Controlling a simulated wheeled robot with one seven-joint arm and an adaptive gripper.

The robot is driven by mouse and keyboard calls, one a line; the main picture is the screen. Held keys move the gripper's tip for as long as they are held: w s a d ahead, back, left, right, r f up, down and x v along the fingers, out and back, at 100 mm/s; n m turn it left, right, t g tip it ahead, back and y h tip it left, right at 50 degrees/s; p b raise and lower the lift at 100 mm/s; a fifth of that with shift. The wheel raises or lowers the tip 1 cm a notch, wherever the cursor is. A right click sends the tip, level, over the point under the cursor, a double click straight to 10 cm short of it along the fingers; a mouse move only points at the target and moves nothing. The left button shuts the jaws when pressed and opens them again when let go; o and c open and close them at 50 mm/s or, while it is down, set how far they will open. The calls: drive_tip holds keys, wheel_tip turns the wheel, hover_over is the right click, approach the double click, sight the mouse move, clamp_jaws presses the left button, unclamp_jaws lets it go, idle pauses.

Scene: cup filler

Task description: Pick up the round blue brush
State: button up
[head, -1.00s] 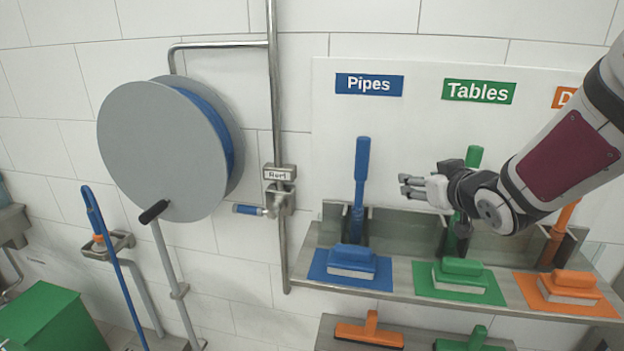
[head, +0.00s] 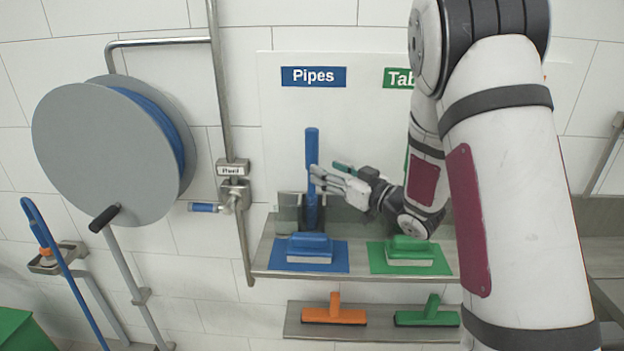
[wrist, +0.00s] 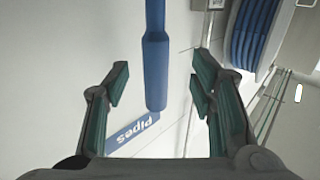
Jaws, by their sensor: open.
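The round blue brush (head: 312,165) stands upright in a holder at the back of the shelf, under the blue Pipes sign (head: 313,77). Its handle points up; its lower end is partly hidden by the holder and the blue pad brush. My gripper (head: 322,180) is open and beside the handle, overlapping it in the head view. In the wrist view the blue handle (wrist: 156,70) lies between the two open fingers of my gripper (wrist: 160,88), with clear space on both sides. I cannot tell how deep it sits between them.
A blue pad brush (head: 309,247) and a green pad brush (head: 408,251) lie on the shelf (head: 358,258). A lower shelf holds an orange squeegee (head: 334,311) and a green one (head: 427,313). A hose reel (head: 105,150) and a vertical pipe (head: 222,90) are on the left.

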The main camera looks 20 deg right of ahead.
sight(316, 163)
drive_tip(key=shift+d+p+x, duration=0.1)
drive_tip(key=shift+p+x, duration=0.1)
drive_tip(key=shift+x, duration=1.65)
drive_tip(key=shift+d+p+x, duration=0.15)
drive_tip(key=shift+p+x, duration=0.05)
drive_tip(key=shift+x, duration=1.65)
drive_tip(key=shift+w+r, duration=0.1)
clamp_jaws()
